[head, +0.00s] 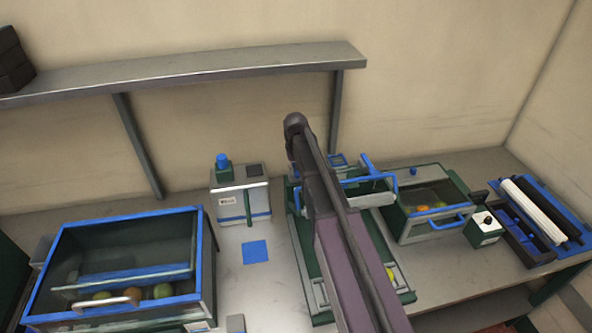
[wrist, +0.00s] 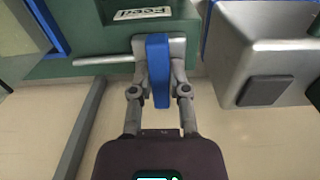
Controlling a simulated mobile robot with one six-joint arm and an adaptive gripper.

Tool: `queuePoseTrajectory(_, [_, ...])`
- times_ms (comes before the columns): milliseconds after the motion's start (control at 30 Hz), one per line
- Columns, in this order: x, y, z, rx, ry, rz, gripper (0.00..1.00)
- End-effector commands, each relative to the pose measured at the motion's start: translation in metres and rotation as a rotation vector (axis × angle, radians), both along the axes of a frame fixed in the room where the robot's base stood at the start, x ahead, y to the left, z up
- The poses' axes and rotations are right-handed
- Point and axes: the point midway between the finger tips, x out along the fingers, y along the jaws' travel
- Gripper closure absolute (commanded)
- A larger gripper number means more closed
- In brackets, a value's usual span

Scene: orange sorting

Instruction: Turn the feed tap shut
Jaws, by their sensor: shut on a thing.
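The feed tap's blue lever (wrist: 159,92) is in the middle of the wrist view. It runs up and down in the picture, across the line of the thin grey pipe (wrist: 100,61). My gripper (wrist: 159,62) is shut on the lever, with one finger on each side. A green housing (wrist: 85,35) behind it bears an upside-down "Feed" label (wrist: 142,13). In the head view my arm covers my gripper, and I cannot make out the held lever there.
A grey block with a dark pad (wrist: 265,90) stands close to the right of my gripper. In the head view a glass-sided bin (head: 130,210) with fruit is at left, a green-and-grey box (head: 430,235) at right. A shelf (head: 200,70) runs along the wall.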

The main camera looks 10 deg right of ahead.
Motion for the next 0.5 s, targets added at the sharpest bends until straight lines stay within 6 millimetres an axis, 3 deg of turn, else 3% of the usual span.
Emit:
queuePoseTrajectory(33, [-0.0017,-0.0001,-0.0004,0.000,0.004,-0.001,1.00])
queuePoseTrajectory(67, [-0.0018,-0.0001,-0.0004,0.000,0.004,-0.001,0.75])
queuePoseTrajectory(167, [-0.0016,0.0000,-0.0004,0.000,0.003,0.000,0.45])
queuePoseTrajectory(500, [-0.0005,0.0003,-0.0001,0.000,0.001,0.001,0.43])
